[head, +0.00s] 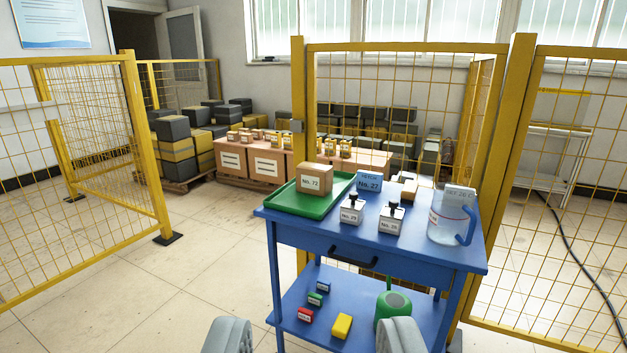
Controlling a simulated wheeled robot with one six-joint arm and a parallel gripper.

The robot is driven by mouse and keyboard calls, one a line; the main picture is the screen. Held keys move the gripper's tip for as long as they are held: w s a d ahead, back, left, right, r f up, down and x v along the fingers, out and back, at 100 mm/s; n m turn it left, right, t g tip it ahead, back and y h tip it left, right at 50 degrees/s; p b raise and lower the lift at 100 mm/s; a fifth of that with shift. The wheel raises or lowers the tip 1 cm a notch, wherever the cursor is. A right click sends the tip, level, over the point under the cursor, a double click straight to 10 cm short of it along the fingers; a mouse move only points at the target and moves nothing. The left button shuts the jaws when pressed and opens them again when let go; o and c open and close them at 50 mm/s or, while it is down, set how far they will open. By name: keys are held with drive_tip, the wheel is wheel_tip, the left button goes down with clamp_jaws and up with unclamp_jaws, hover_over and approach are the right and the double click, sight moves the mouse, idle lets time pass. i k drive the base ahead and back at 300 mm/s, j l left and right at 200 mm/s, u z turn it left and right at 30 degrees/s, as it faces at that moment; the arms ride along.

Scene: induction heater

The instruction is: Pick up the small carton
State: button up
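A small brown carton (314,180) with a white label reading "No. 72" stands upright on the green tray (287,202), on the left of a blue table top. Another, smaller brown carton (408,189) is partly hidden behind a black-handled block. My gripper (314,338) shows at the bottom edge as two grey fingers set wide apart.
The blue table (300,222) also holds a blue box (369,182), two black-handled blocks (351,211) (391,220) and a clear jug (453,216). Its lower shelf holds small boxes and a green watering can (393,305). Yellow mesh fencing (400,49) stands behind. Floor at left is clear.

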sight(315, 178)
drive_tip(key=i+j, duration=0.1)
drive_tip(key=i, duration=0.35)
drive_tip(key=i+j+z, duration=0.1)
drive_tip(key=i, duration=0.4)
drive_tip(key=i+j+z, duration=0.1)
drive_tip(key=i, duration=0.35)
drive_tip(key=i+j, duration=0.3)
drive_tip(key=i, duration=0.15)
